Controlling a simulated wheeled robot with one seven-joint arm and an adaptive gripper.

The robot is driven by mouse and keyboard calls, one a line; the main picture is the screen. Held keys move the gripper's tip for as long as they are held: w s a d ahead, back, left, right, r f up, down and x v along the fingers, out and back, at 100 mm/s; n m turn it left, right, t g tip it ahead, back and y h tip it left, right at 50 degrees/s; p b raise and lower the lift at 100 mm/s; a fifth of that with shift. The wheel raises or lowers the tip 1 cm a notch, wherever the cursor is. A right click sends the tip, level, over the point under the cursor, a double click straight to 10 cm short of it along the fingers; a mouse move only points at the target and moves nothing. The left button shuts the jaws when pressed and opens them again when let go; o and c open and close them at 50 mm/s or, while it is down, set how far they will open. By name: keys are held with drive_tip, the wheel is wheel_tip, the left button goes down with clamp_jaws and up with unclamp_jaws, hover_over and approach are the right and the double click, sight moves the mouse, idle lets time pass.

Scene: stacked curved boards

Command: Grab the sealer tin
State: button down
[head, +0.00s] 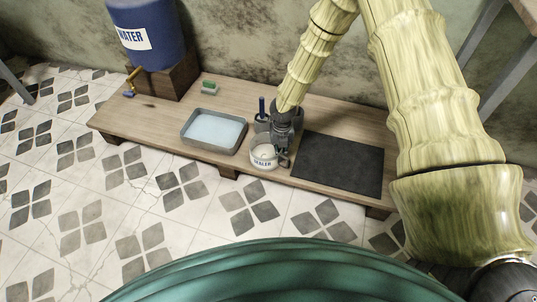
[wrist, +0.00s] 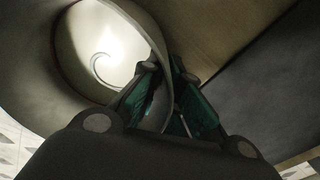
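The sealer tin (head: 263,163) is a pale, open, round tin with a dark "SEALER" label, near the front edge of the low wooden bench (head: 155,125). My gripper (head: 277,146) points down at its right rear rim. In the wrist view the tin's bright inside (wrist: 100,45) fills the upper left, with a swirl in the pale contents. The fingertips of my gripper (wrist: 166,68) straddle the tin's wall, one inside and one outside, and look closed on it. The tin looks upright; whether it touches the bench is hard to tell.
A dark flat mat (head: 338,163) lies right of the tin. A grey tray of pale blue liquid (head: 213,131) is on the left. A dark cup with a blue handle (head: 261,115) stands behind. A green sponge (head: 209,87) and blue water barrel (head: 147,35) are farther left.

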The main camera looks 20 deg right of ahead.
drive_tip(key=shift+r, duration=0.2)
idle(0.3)
drive_tip(key=shift+r+p, duration=1)
drive_tip(key=shift+r, duration=0.3)
drive_tip(key=s+d+p, duration=0.1)
drive_tip(key=s, duration=0.1)
drive_tip(key=s+d+r+p, duration=0.1)
drive_tip(key=s, duration=0.2)
drive_tip(key=s+d+p, duration=0.1)
drive_tip(key=s, duration=0.1)
drive_tip(key=shift+s+d+r, duration=0.1)
drive_tip(key=shift+s+r, duration=0.1)
drive_tip(key=shift+s+d+r+p, duration=0.1)
drive_tip(key=shift+s+d+p, duration=0.3)
drive_tip(key=shift+s, duration=0.75)
drive_tip(key=shift+s+d+r+p, duration=0.1)
drive_tip(key=shift+s+d, duration=0.55)
drive_tip(key=shift+s, duration=0.5)
drive_tip(key=shift+s+d+r+p, duration=0.15)
drive_tip(key=shift+s+d, duration=0.35)
drive_tip(key=shift+s, duration=0.65)
drive_tip(key=shift+s+d, duration=0.1)
drive_tip(key=shift+s, duration=0.05)
